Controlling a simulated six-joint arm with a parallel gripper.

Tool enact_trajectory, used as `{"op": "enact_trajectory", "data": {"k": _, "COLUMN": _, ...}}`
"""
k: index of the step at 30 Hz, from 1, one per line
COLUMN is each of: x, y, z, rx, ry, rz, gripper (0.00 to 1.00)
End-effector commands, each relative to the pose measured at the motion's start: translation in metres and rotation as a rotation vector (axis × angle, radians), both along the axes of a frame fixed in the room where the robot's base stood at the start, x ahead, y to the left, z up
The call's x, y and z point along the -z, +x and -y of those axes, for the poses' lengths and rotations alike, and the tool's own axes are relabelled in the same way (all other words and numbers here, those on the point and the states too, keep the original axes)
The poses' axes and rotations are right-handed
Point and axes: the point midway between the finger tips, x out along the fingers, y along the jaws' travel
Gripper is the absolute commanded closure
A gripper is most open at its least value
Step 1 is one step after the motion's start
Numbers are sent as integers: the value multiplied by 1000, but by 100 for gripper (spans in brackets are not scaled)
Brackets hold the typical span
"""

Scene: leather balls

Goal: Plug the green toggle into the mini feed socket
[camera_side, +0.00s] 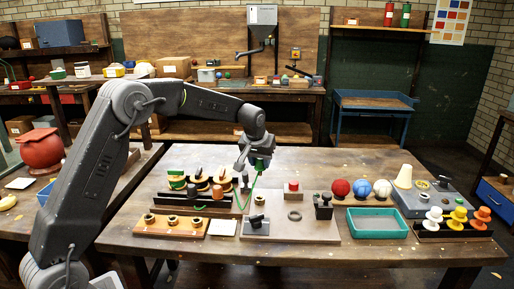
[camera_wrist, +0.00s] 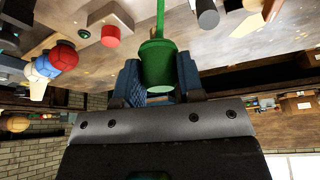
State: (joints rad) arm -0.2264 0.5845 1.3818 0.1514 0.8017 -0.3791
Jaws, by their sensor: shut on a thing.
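My gripper (camera_side: 247,157) is raised above the wooden table and shut on the green toggle (camera_side: 262,163). In the wrist view my gripper's blue fingers (camera_wrist: 160,82) stand on either side of the toggle (camera_wrist: 157,60), which looks like a green cup-shaped plug. A green cord (camera_side: 252,190) runs from the toggle down toward the boards; it also shows in the wrist view (camera_wrist: 160,18). Small dark sockets sit on a grey plate (camera_side: 258,233) below and on an orange board (camera_side: 165,230) at front left. I cannot tell which is the mini feed socket. The toggle is apart from all of them.
A rack (camera_side: 180,199) with several coloured plugs stands left of the grey plate.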

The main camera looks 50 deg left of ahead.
Motion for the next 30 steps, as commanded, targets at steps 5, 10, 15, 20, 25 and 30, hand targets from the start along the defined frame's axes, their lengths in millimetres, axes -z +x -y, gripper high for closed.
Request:
{"op": "enact_trajectory", "data": {"k": 5, "x": 18, "y": -1, "z": 0, "rx": -1, "ry": -1, "rz": -3, "gripper": 86}}
{"op": "enact_trajectory", "data": {"k": 10, "x": 27, "y": 0, "z": 0, "rx": -1, "ry": -1, "rz": -2, "gripper": 86}}
{"op": "enact_trajectory", "data": {"k": 15, "x": 43, "y": -1, "z": 0, "rx": -1, "ry": 0, "rz": -4, "gripper": 86}}
{"op": "enact_trajectory", "data": {"k": 20, "x": 57, "y": 0, "z": 0, "rx": -2, "ry": 0, "rz": -3, "gripper": 86}}
{"op": "enact_trajectory", "data": {"k": 25, "x": 68, "y": 0, "z": 0, "rx": -1, "ry": -1, "rz": -2, "gripper": 86}}
{"op": "enact_trajectory", "data": {"k": 30, "x": 74, "y": 0, "z": 0, "rx": -1, "ry": -1, "rz": -2, "gripper": 86}}
